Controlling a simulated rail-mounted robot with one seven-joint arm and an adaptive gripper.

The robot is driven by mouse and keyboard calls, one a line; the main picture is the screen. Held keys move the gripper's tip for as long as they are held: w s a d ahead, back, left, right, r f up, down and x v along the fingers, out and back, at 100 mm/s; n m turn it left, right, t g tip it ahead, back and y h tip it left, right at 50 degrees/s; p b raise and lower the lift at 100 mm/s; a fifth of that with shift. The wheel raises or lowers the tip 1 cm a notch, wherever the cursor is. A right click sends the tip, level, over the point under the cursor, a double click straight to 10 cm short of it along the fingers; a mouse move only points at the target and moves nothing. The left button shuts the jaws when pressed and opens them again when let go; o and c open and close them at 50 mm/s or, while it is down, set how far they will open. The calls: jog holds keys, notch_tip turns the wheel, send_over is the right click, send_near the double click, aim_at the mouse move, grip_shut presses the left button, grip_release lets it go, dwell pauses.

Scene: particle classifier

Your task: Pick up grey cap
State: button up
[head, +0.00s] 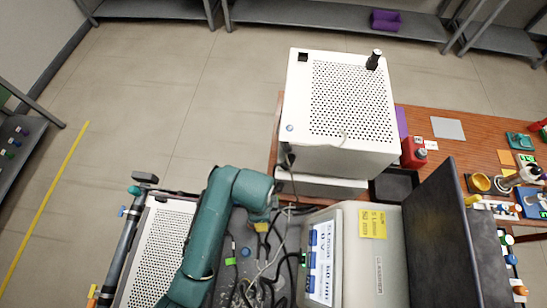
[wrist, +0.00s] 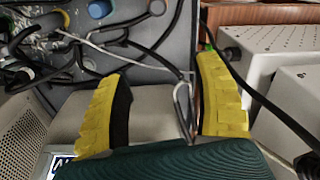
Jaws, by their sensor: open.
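My gripper (wrist: 163,75) is open in the wrist view, with its two yellow fingers wide apart. Cables show between and beyond the fingers, and I see nothing held.
Loose dark cables (wrist: 165,45) cross the space around the fingers. A white perforated box (head: 350,100) with a dark knob (head: 373,60) stands beyond my arm. A wooden table (head: 455,125) holds small items at right.

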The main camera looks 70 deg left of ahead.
jog(key=shift+n, duration=0.4)
jog(key=s+f, duration=0.1)
jog(key=f, duration=0.3)
jog(key=s+a+f+b, duration=0.1)
jog(key=f, duration=0.3)
jog(key=s+f+b, duration=0.1)
jog(key=f, duration=0.3)
jog(key=shift+a, duration=0.2)
jog(key=f, duration=0.5)
jog(key=shift+s+b, duration=0.3)
jog(key=shift+s, duration=0.05)
jog(key=shift+a+f, duration=0.1)
jog(key=shift+f, duration=0.3)
jog(key=c, duration=1.2)
jog(key=shift+o, duration=0.2)
